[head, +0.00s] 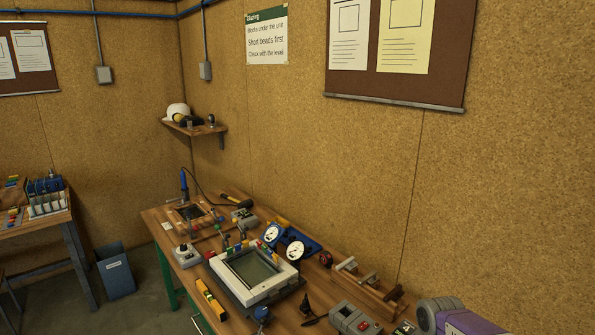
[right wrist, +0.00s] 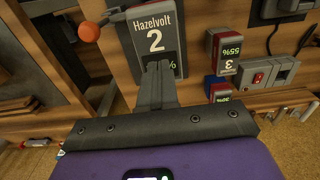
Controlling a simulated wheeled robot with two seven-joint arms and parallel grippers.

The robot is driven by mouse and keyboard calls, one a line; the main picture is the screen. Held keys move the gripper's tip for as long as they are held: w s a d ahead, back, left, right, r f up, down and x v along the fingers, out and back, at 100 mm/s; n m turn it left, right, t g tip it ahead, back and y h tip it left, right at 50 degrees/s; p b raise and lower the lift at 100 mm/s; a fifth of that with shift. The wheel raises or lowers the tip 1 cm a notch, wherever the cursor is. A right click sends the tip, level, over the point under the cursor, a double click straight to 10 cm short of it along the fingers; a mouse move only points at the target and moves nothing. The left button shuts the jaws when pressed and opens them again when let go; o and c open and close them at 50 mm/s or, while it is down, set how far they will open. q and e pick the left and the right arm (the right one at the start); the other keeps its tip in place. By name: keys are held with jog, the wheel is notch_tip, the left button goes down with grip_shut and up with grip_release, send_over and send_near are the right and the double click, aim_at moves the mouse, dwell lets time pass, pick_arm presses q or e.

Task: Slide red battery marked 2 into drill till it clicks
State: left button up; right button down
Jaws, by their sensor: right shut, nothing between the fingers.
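A dark grey block face printed "Hazelvolt 2" (right wrist: 154,33) is close up in the right wrist view; a green percent sign shows at its edge, the figure hidden. I cannot make out the drill. My left gripper is not in view.
An orange knob (right wrist: 88,32) on a dark bar is left of the marked block. A grey box with a red switch (right wrist: 265,76) is at right. In the head view, gauges (head: 295,250), a white-framed unit (head: 253,268) and a wooden rack (head: 368,288) crowd the bench.

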jog(key=shift+f+b, duration=0.55)
jog(key=shift+f, duration=0.25)
dwell(0.9)
jog(key=shift+r, duration=0.15)
notch_tip(320, 180, up, 7)
jog(key=p, duration=0.6)
dwell(0.5)
